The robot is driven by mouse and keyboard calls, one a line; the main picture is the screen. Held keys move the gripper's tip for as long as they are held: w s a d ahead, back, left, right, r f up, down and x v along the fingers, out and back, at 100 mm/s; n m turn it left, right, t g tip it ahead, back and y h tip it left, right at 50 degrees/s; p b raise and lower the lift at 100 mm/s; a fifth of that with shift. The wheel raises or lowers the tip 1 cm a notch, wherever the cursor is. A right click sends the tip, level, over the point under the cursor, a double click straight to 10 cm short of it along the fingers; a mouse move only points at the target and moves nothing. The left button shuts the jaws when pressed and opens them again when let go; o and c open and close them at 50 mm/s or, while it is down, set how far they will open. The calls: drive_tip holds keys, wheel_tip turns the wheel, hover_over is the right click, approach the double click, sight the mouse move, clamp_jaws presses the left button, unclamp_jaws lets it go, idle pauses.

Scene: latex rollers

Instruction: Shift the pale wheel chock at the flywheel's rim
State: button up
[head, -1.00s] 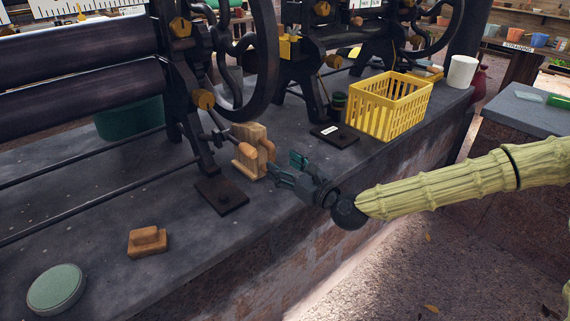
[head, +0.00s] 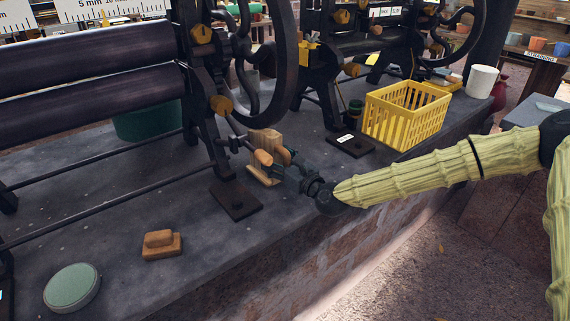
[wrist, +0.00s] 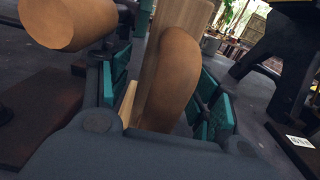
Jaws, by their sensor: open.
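The pale wheel chock (head: 268,139) stands upright on the dark bench beside the flywheel (head: 262,122). It is a light wooden block with a browner rounded handle. My gripper (head: 286,163) is at the chock's near right side and partly hides it. In the wrist view the chock's brown handle (wrist: 174,80) stands between my two open teal fingers, with a gap visible on the right. The pale block (wrist: 180,18) is behind it. I cannot tell whether the left finger touches the handle.
A wooden crank grip (head: 263,158) sticks out close to the chock; it also shows in the wrist view (wrist: 65,22). A dark foot plate (head: 235,200), a small wooden block (head: 161,248) and a green disc (head: 72,288) lie left. A yellow basket (head: 405,115) stands right.

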drive_tip(key=shift+w+a, duration=0.4)
drive_tip(key=shift+w, duration=0.1)
